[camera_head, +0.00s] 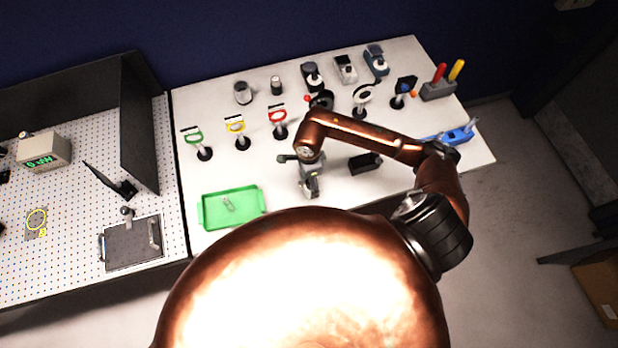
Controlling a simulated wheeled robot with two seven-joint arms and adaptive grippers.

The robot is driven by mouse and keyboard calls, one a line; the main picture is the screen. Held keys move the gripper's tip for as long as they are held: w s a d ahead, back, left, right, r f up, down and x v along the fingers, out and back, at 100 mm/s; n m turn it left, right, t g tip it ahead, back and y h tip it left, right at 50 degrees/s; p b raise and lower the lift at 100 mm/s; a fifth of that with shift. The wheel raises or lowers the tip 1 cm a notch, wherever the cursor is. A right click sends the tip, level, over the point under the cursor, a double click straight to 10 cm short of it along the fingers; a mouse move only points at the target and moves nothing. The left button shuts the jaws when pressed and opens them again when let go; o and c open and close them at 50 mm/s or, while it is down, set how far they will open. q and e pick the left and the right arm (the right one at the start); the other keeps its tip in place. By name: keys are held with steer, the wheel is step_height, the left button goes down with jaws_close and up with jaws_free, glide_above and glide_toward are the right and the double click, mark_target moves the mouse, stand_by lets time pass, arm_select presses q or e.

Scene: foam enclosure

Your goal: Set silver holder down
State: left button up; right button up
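A small silver piece (228,204), which may be the silver holder, lies in the green tray (203,213) at the front left of the white table. My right arm reaches in from the right, and its gripper (311,188) points down over the table's front middle, right of the tray and apart from it. The gripper is small and seen from above, so I cannot tell whether its fingers are open or hold something. A silver cylinder (242,92) stands at the back left of the table. My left gripper is not in view.
A black block (365,163) lies right of the gripper. A dark upright panel (138,120) borders the pegboard bench (75,225). Table around the tray is mostly clear.

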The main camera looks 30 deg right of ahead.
steer(key=shift+f, duration=0.1)
steer(key=o, duration=1.8)
steer(key=shift+r, duration=0.25)
step_height(320, 180, up, 10)
steer(key=shift+r+b, duration=0.25)
steer(key=shift+b, duration=0.85)
steer(key=shift+r, duration=0.65)
